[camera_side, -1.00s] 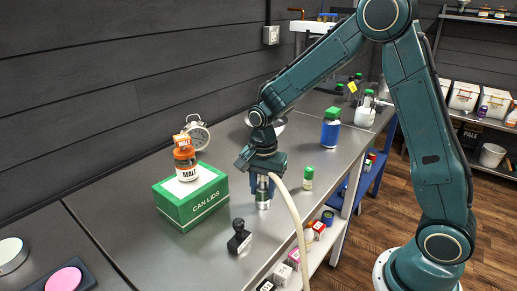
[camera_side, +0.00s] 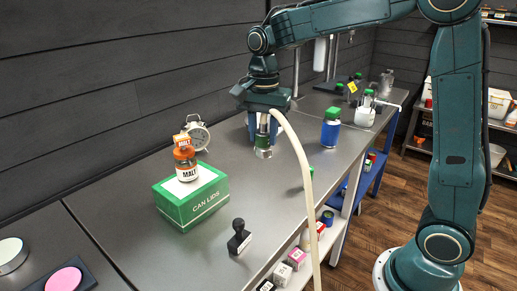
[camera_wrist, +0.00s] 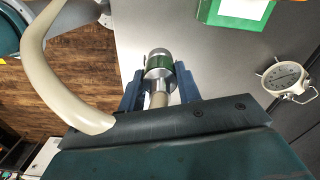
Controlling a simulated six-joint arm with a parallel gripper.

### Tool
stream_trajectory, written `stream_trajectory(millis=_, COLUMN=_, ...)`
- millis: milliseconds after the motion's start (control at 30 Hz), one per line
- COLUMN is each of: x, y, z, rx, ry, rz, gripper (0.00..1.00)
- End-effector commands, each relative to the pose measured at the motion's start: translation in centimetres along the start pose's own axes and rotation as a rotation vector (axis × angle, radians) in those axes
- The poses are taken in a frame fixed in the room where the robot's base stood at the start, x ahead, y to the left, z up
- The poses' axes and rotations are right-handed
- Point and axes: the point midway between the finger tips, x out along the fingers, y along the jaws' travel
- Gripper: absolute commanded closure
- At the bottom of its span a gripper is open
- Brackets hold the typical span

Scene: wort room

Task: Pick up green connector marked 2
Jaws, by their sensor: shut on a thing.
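The green connector (camera_side: 263,146), a metal cylinder with a green band, is between the blue fingers of my gripper (camera_side: 263,127). My gripper is shut on it and holds it upright above the steel bench, clear of the surface. In the wrist view the connector (camera_wrist: 158,69) sits between the two fingers of my gripper (camera_wrist: 159,88), its metal end pointing away from the wrist. I cannot read a number on it.
A green CAN LIDS box (camera_side: 192,200) bears a MALT jar (camera_side: 185,163). A clock (camera_side: 196,135) stands behind it. A black stamp (camera_side: 238,238) stands near the front edge. A blue jar with green lid (camera_side: 331,130) is to the right. A pale hose hangs in front.

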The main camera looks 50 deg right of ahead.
Motion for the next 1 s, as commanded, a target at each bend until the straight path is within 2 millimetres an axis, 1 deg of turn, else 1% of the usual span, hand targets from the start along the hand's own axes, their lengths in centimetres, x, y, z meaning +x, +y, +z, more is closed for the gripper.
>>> stream_trajectory(millis=33, x=-0.9, y=-0.1, z=0.0, rx=0.000, ry=0.001, rz=-0.004, gripper=0.93)
stream_trajectory(millis=100, x=-1.9, y=-0.1, z=0.0, rx=0.000, ry=0.001, rz=-0.003, gripper=0.93)
stream_trajectory(millis=200, x=-3.0, y=0.0, z=0.0, rx=0.000, ry=0.001, rz=-0.002, gripper=0.93)
stream_trajectory(millis=300, x=-3.6, y=0.0, z=0.0, rx=0.000, ry=0.001, rz=-0.002, gripper=0.93)
stream_trajectory(millis=500, x=-4.0, y=0.0, z=0.0, rx=0.000, ry=0.000, rz=-0.001, gripper=0.93)
stream_trajectory(millis=1000, x=-4.0, y=0.0, z=-0.1, rx=0.000, ry=0.000, rz=0.000, gripper=0.93)
